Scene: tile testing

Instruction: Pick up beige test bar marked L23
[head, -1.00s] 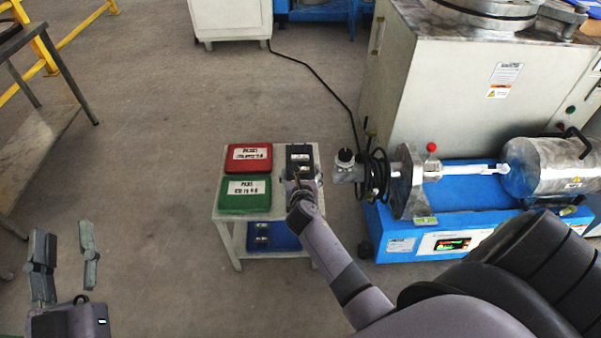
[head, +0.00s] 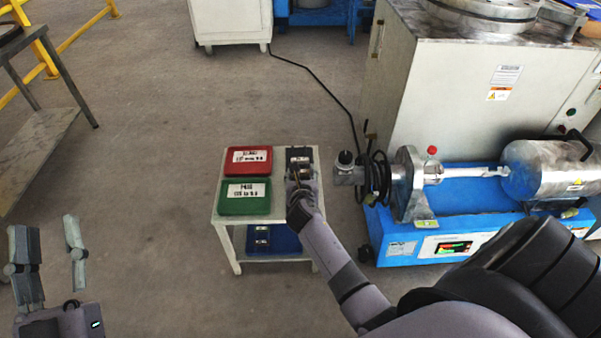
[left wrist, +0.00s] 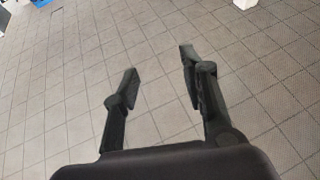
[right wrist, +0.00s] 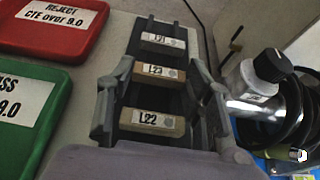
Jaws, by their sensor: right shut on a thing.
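The beige bar marked L23 (right wrist: 172,73) is between the fingertips of my right gripper (right wrist: 160,72) in the right wrist view. The fingers press on its two ends. It is over the black holder (right wrist: 146,28); I cannot tell whether it is clear of it. A beige bar marked L22 (right wrist: 152,122) lies nearer the camera and a greyish bar marked L21 (right wrist: 163,42) lies farther off, both in the holder. In the head view my right gripper (head: 300,176) covers much of the holder. My left gripper (head: 47,242) is open and empty, away from the stand.
A red REJECT tray (right wrist: 62,42) and a green tray (right wrist: 28,118) sit left of the holder on a small white stand (head: 282,208). A blue bin (head: 282,240) is on its lower shelf. A blue-based machine (head: 385,222) with a black cable stands close on the right.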

